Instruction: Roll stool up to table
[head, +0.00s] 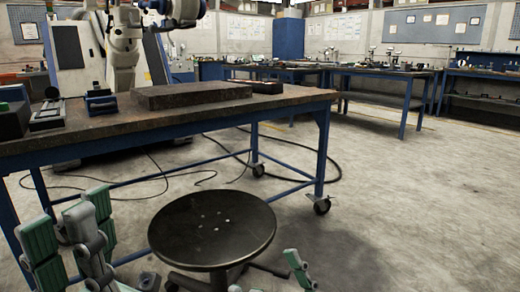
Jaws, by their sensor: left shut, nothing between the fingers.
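The stool (212,230) has a round black seat and stands upright in front of the table. Its dark base shows only partly below the seat, cut by the bottom edge. The table (200,115) has a worn brown top and a blue frame on casters; the seat is lower than the top and a floor gap shows between them. My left gripper (85,235), grey with green pads, is shut and empty to the left of the stool. My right gripper (300,270) shows only in part at the stool's lower right; its jaw state is unclear.
A dark slab (190,95), a blue block (101,103) and a dark tray (254,86) lie on the table. A white robot arm (124,45) stands behind it. Cables (335,165) lie on the floor underneath. Open floor (430,210) is at right.

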